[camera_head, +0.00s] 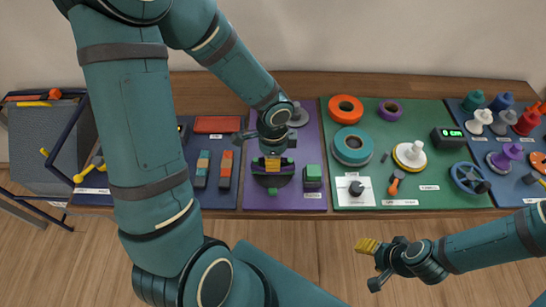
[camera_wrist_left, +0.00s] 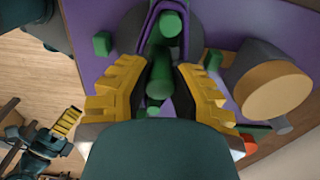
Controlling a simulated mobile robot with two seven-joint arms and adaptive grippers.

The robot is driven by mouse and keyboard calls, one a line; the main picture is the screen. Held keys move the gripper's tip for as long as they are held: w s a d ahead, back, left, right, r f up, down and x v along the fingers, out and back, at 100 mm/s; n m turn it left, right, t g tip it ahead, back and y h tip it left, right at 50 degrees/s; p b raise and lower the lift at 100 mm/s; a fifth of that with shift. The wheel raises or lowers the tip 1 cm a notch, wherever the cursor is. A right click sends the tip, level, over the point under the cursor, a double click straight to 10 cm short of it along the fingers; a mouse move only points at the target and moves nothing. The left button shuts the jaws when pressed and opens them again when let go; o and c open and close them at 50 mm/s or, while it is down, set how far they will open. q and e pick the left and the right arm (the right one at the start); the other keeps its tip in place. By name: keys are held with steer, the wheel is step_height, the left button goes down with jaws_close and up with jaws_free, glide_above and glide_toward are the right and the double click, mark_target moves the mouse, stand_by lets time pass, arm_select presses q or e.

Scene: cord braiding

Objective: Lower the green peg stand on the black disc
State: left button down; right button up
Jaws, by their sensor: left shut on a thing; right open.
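The black disc (camera_head: 265,182) lies on the purple mat, partly covered by my left gripper (camera_head: 273,166). It also shows dark at the top of the left wrist view (camera_wrist_left: 126,32). My left gripper's yellow fingers are shut on a green upright peg (camera_wrist_left: 160,75), which I take to be part of the green peg stand. More green pegs show around it, one ringed by a purple loop (camera_wrist_left: 184,28). The stand is over the disc; whether it touches it I cannot tell. My right gripper (camera_head: 368,250) is open and empty, in front of the table; it also shows in the left wrist view (camera_wrist_left: 66,122).
On the purple mat (camera_head: 312,145), a green block (camera_head: 312,175) stands right of the disc and a grey round piece (camera_head: 298,115) behind. A tan-topped cylinder (camera_wrist_left: 272,90) is close to my left fingers. The green mat (camera_head: 440,185) holds rings, a white-and-yellow spool and a wheel.

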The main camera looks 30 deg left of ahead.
arm_select(q)
steer(key=shift+f+b, duration=0.3)
steer(key=shift+b, duration=0.05)
steer(key=shift+f, duration=0.15)
steer(key=c, duration=0.9)
jaws_free()
steer(key=shift+o, duration=0.2)
step_height(320, 180, up, 3)
steer(key=p, duration=0.2)
steer(key=shift+r+p, duration=0.2)
steer(key=shift+p, duration=0.2)
steer(key=shift+r+p, duration=2.1)
steer(key=shift+r, duration=0.35)
steer(key=shift+f, duration=0.1)
